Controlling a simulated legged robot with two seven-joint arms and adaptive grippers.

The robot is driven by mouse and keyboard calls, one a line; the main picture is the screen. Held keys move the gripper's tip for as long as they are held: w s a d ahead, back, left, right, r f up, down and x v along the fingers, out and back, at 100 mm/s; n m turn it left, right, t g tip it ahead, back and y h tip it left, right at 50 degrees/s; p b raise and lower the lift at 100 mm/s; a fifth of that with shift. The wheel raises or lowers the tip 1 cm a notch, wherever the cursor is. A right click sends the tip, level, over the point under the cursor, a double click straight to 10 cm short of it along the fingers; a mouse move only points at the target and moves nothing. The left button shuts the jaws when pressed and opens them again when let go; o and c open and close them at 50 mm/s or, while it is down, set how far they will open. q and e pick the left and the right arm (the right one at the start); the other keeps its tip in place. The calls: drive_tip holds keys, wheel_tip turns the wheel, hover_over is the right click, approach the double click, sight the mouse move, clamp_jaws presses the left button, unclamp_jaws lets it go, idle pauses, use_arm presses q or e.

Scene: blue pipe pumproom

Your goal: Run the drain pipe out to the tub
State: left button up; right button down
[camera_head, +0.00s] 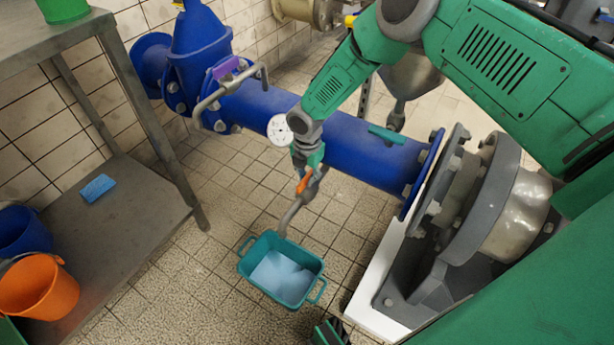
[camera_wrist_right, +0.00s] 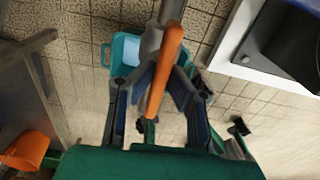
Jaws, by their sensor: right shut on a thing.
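My right gripper (camera_head: 314,178) is below the blue pipe in the head view. It is shut on the orange lever (camera_head: 303,183) of the grey drain pipe (camera_head: 290,214). In the right wrist view its fingers (camera_wrist_right: 158,92) sit on both sides of the orange lever (camera_wrist_right: 165,65). The drain pipe's lower end is at the far rim of the teal tub (camera_head: 249,276); I cannot tell whether it touches. The tub stands on the floor, with a light blue surface inside it. Its corner shows in the wrist view (camera_wrist_right: 122,50).
A large blue pipe (camera_head: 342,146) crosses above the tub to a grey flanged pump (camera_head: 490,205) on a white base at the right. A metal table (camera_head: 135,205) at the left holds a blue sponge (camera_head: 97,188), an orange bucket (camera_head: 40,288) and a blue bucket (camera_head: 22,230). Tiled floor around the tub is clear.

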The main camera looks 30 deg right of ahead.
sight(307, 175)
drive_tip(key=shift+w+r, duration=0.2)
drive_tip(key=shift+w, duration=0.05)
drive_tip(key=c, duration=1.7)
unclamp_jaws()
drive_tip(key=shift+o, duration=0.5)
drive_tip(key=shift+s+f, duration=0.1)
wheel_tip(307, 175, up, 12)
drive_tip(key=shift+f, duration=0.1)
